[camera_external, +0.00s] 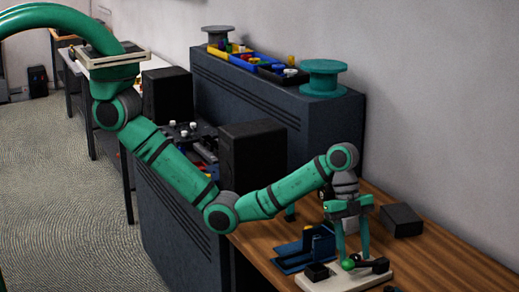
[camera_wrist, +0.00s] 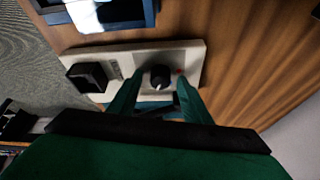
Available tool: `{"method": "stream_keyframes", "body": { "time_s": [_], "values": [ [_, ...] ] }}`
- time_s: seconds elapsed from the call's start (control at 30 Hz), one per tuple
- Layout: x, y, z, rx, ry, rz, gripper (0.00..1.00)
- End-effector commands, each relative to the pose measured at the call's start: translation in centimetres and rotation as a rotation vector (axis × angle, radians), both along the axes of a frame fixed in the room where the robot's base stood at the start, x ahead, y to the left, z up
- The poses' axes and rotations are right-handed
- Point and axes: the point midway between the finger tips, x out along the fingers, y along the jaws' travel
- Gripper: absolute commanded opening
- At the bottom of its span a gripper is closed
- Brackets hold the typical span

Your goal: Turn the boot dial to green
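The boot dial (camera_wrist: 160,75) is a round black knob with a white pointer mark on its lower side in the wrist view. It sits on a cream panel (camera_wrist: 128,60), and a small red mark (camera_wrist: 179,71) lies just right of it. No green mark can be made out there. My gripper (camera_wrist: 157,88) is open, its two green fingers reaching toward the dial from either side with visible gaps. In the external view the gripper (camera_external: 355,260) points down over the panel (camera_external: 345,280). A green ball-like part (camera_external: 348,265) shows by the fingertips; the dial is hard to separate there.
A black square box (camera_wrist: 86,77) stands on the panel left of the dial. A blue stand (camera_external: 292,252) is beside the panel, and a black box (camera_external: 401,220) lies on the wooden table (camera_external: 450,260). The table to the right is clear.

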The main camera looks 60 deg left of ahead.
Motion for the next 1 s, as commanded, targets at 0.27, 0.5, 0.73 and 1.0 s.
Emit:
{"method": "stream_keyframes", "body": {
  "time_s": [0.27, 0.5, 0.73, 1.0],
  "values": [
    [0.2, 0.4, 0.8, 0.001, -0.001, 0.003, 0.44],
    [0.4, 1.4, 3.1, -0.001, -0.004, 0.003, 0.44],
    [0.5, 2.2, 4.9, 0.0, -0.003, 0.002, 0.44],
    [0.6, 3.5, 8.3, 0.0, -0.005, 0.002, 0.44]
  ]
}}
